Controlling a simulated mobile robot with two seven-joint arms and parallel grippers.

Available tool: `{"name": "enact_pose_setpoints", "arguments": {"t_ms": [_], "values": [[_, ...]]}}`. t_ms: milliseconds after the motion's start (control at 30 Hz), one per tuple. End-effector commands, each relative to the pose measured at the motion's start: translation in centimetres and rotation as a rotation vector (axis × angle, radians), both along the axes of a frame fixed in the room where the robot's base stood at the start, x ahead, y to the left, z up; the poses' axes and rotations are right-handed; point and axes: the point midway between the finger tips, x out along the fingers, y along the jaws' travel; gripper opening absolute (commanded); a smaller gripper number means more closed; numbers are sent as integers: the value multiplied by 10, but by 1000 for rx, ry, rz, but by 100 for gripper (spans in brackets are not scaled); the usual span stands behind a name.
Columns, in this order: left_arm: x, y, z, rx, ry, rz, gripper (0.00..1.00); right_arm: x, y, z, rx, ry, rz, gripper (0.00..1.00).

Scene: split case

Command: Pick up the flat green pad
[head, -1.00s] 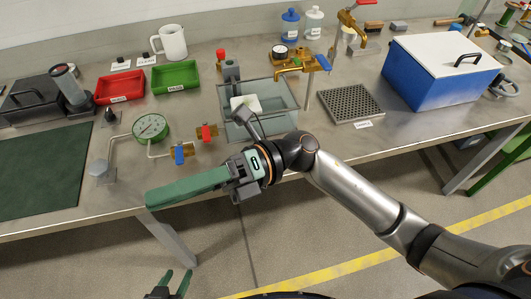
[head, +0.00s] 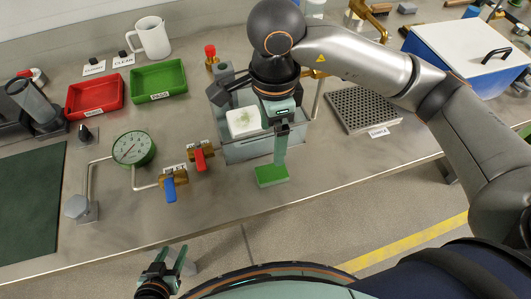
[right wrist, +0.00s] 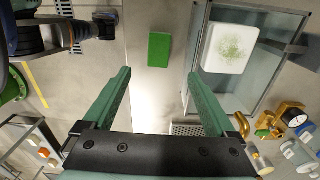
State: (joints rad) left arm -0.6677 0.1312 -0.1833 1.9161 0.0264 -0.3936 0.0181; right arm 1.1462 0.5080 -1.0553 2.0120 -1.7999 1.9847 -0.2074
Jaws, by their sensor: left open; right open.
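My left gripper (head: 172,262) is open and empty, low in the picture, in front of the bench.
A white block with green specks (head: 243,121) is at the basin (head: 262,150). Red (head: 203,155) and blue (head: 171,187) valves and a green gauge (head: 134,148) stand left of the pad. A drain grate (head: 362,109) is to the right.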

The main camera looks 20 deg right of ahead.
Motion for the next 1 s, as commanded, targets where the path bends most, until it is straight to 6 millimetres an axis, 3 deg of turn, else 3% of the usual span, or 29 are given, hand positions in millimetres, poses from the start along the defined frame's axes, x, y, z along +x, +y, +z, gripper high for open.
{"name": "enact_pose_setpoints", "arguments": {"t_ms": [400,600,833,1000], "values": [[-9,0,0,0,18,0,50,-1,-1,-63,-1,3,-1,91],[-8,0,3,0,18,0,50,-1,-1,-77,-1,2,-1,91],[-7,0,11,0,16,-1,50,-2,-2,-111,-1,4,-2,91],[-6,0,12,0,14,-1,50,-1,-2,-124,-1,1,0,91]]}}
